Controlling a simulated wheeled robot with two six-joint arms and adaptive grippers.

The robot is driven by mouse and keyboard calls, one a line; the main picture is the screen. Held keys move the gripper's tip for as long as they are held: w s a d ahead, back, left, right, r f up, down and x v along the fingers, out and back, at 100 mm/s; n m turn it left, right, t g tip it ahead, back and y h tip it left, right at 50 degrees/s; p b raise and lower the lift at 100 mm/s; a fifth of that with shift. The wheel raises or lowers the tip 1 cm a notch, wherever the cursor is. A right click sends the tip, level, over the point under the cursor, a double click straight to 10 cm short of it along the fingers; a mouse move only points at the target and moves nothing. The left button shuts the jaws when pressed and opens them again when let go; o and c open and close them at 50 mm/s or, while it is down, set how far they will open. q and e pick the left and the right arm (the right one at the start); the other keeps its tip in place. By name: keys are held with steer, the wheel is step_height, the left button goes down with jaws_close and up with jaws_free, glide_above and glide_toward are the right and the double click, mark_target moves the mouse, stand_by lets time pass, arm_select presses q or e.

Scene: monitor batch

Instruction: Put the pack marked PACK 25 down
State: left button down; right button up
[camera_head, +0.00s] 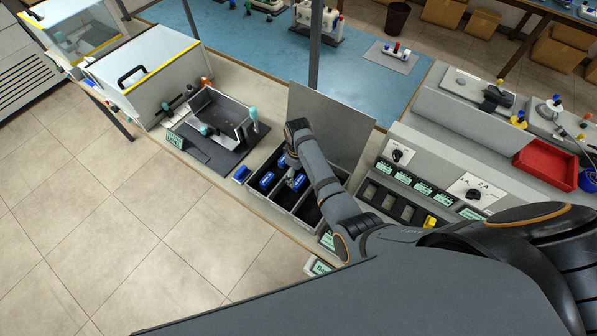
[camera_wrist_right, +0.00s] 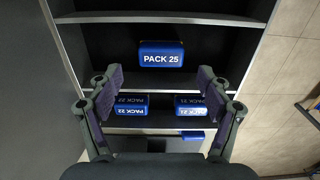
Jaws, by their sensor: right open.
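The blue pack marked PACK 25 (camera_wrist_right: 161,56) lies label up in a dark compartment of the divided box, apart from its walls at the sides. In the head view, a blue pack (camera_head: 299,181) beneath my gripper appears to be this one. My right gripper (camera_wrist_right: 159,76) is open and empty, its fingers spread on either side of the line to PACK 25 and not touching it. In the head view the right gripper (camera_head: 290,165) is over the box, mostly hidden by its own arm. My left gripper is not in view.
The box (camera_head: 325,233) has a raised grey lid (camera_head: 327,128). A small blue item (camera_head: 241,174) sits outside the box. A dark fixture (camera_head: 212,125) stands left; a slotted panel (camera_head: 385,201) stands right.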

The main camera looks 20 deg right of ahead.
mark_target(299, 179)
step_height(299, 179, up, 3)
steer(key=shift+r+p, duration=0.15)
steer(key=shift+p, duration=0.7)
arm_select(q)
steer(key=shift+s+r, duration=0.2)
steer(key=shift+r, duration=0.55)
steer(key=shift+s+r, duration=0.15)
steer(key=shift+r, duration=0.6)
arm_select(e)
steer(key=shift+r, duration=2.55)
